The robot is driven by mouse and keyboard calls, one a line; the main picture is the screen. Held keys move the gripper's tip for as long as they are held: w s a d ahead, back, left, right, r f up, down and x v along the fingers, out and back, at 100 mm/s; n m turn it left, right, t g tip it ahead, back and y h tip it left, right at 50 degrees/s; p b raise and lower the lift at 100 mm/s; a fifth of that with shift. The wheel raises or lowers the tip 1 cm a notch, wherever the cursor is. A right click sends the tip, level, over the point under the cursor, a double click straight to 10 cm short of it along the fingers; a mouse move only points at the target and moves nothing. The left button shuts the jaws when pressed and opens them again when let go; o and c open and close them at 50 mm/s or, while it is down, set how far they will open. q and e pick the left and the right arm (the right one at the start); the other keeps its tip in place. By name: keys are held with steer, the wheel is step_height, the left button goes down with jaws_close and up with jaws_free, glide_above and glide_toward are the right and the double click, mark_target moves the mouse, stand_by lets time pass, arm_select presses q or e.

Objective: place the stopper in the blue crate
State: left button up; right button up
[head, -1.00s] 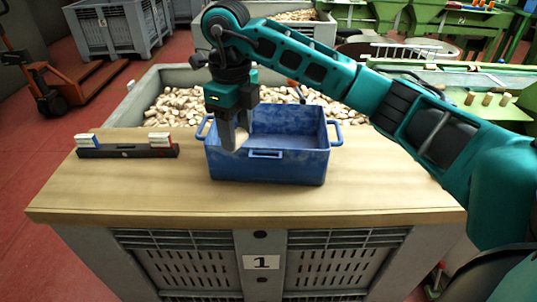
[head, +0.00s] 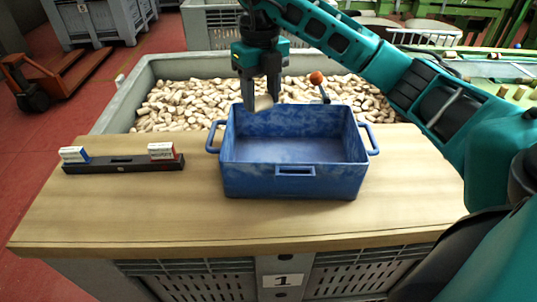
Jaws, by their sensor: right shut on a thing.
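The blue crate (head: 292,184) stands on the wooden board, its open top toward me and its inside empty as far as I see. My right gripper (head: 262,100) is above the crate's back left part. It is shut on a pale cork stopper (head: 264,102), whose lower end shows between the fingers. The stopper appears over or near the crate's back rim; the exact depth is hard to tell. My left gripper is not in view.
The wooden board (head: 130,210) has free room left and in front of the crate. Behind is a large grey bin (head: 125,105) full of corks. An orange-knobbed lever (head: 317,79) rises behind the crate.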

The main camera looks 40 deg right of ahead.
mark_target(261, 99)
step_height(261, 99, down, 11)
steer(key=shift+r+b, duration=0.15)
steer(key=shift+b, duration=0.25)
steer(key=shift+f, duration=0.9)
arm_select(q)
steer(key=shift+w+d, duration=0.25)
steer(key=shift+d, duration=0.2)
arm_select(e)
steer(key=shift+f, duration=1.75)
steer(key=shift+f+b, duration=0.15)
steer(key=shift+b, duration=0.2)
steer(key=o, duration=1)
steer(key=shift+r, duration=0.5)
arm_select(q)
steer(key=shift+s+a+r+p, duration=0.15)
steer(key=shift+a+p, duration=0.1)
steer(key=shift+p, duration=0.4)
arm_select(e)
step_height(261, 99, up, 11)
steer(key=shift+r, duration=0.2)
